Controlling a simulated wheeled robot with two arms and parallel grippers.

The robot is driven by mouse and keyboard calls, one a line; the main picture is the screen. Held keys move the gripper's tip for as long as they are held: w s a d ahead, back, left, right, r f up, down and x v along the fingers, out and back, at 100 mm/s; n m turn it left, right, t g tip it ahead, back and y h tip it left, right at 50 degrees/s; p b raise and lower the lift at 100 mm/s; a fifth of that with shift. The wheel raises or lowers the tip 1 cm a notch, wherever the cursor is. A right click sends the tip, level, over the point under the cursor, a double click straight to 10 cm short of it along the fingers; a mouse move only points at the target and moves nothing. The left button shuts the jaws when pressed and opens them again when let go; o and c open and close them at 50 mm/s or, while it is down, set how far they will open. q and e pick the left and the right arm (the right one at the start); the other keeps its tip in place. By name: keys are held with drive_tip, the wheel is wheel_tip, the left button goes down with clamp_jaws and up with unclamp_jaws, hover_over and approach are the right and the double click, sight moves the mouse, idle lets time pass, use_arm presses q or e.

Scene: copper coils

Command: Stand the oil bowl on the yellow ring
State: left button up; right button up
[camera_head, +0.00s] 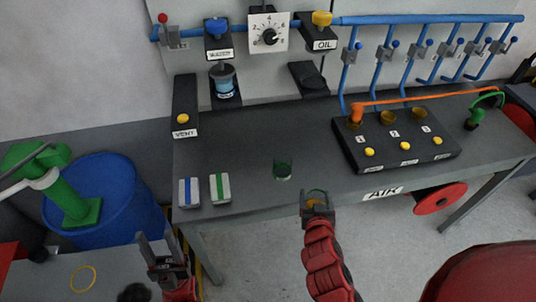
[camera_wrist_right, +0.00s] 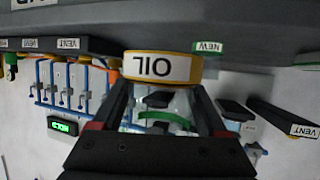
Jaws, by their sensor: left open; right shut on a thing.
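The oil bowl (camera_head: 317,194) is in my right gripper (camera_head: 317,203), in front of the grey bench's front edge. In the right wrist view, the oil bowl (camera_wrist_right: 155,66) shows a yellow band and an OIL label that reads upside down. My right gripper (camera_wrist_right: 160,95) is shut on it, with one finger on each side. The yellow ring (camera_head: 84,266) lies flat and empty on the grey table at the lower left of the head view. My left gripper (camera_head: 165,258) is open and empty, to the right of the ring.
A blue barrel (camera_head: 120,205) stands behind the ring's table. A dark round thing (camera_head: 134,292) is near the ring.

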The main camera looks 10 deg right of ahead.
drive_tip(key=w+b, duration=0.2)
drive_tip(key=w+d+b, duration=0.1)
drive_tip(key=w+b, duration=0.1)
drive_tip(key=w+d+b, duration=0.1)
drive_tip(key=w+b, duration=0.1)
drive_tip(key=w, duration=0.1)
drive_tip(key=shift+d+f, duration=0.1)
drive_tip(key=shift+f, duration=0.2)
drive_tip(key=p, duration=0.2)
hover_over(310, 169)
drive_tip(key=shift+s, duration=0.35)
drive_tip(key=shift+w+f, duration=0.1)
drive_tip(key=shift+w, duration=0.25)
drive_tip(key=shift+w+f, duration=0.1)
drive_tip(key=shift+f, duration=0.1)
wheel_tip(310, 169, down, 3)
drive_tip(key=shift+p, duration=0.5)
drive_tip(key=shift+f, duration=0.15)
drive_tip(key=shift+f, duration=0.1)
drive_tip(key=o, duration=1.2)
drive_tip(key=shift+f+b, duration=0.1)
drive_tip(key=shift+b, duration=0.2)
drive_tip(key=o, duration=0.3)
